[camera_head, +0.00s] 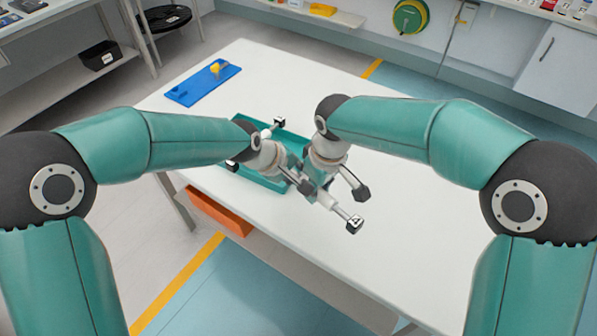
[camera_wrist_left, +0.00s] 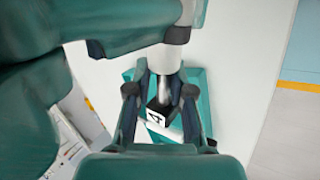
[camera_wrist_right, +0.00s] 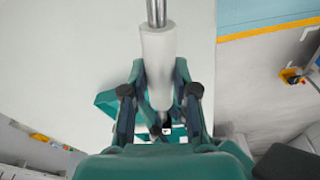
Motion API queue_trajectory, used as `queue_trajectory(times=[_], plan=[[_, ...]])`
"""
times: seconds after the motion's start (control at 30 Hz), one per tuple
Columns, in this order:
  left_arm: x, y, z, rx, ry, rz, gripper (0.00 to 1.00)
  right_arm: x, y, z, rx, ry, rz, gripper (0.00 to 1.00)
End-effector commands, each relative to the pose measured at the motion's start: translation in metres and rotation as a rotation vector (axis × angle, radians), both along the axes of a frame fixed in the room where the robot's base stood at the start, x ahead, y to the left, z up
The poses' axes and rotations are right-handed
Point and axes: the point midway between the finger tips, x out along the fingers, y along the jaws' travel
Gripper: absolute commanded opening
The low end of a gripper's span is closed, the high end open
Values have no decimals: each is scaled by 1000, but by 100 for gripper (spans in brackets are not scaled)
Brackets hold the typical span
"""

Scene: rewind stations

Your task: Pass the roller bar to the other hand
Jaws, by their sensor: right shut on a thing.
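The roller bar has a white roller, a metal shaft and dark block ends. In the head view (camera_head: 325,198) it slants toward the lower right, over the tray and table. My right gripper (camera_wrist_right: 160,92) is shut on the white roller (camera_wrist_right: 157,60), which runs between its fingers in the right wrist view. My left gripper (camera_wrist_left: 160,98) is open, its fingers on either side of a metal shaft with a marked block end (camera_wrist_left: 157,115). Contact there cannot be told. In the head view both grippers are close together, and the left arm hides part of the tray.
A teal tray (camera_head: 240,120) lies on the white table (camera_head: 400,215) beneath the grippers. Another block end (camera_head: 280,122) shows at the tray. A blue board (camera_head: 203,84) with a yellow piece is at the far left. An orange bin (camera_head: 219,211) hangs below the near edge. The table's right side is clear.

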Motion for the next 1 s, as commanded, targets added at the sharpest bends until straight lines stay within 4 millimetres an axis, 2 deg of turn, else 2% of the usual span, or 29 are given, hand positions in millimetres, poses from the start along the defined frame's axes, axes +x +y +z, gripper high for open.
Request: queue_trajectory(times=[0.27,0.3,0.43,0.77,0.87,1.0], plan=[[2,-3,4,-5,-12,0,0,-3,4,-2,2,6,10,0],[3,-3,5,-7,-15,1,0,-3,4,-2,1,7,10,36],[3,-3,5,-6,-14,2,0,-3,4,-2,1,7,9,58],[2,-2,4,-5,-9,2,0,-2,2,0,1,5,6,59],[2,-2,3,-4,-9,2,0,-2,2,6,1,4,5,59],[2,-2,3,-4,-8,1,0,-1,3,24,3,2,5,59]])
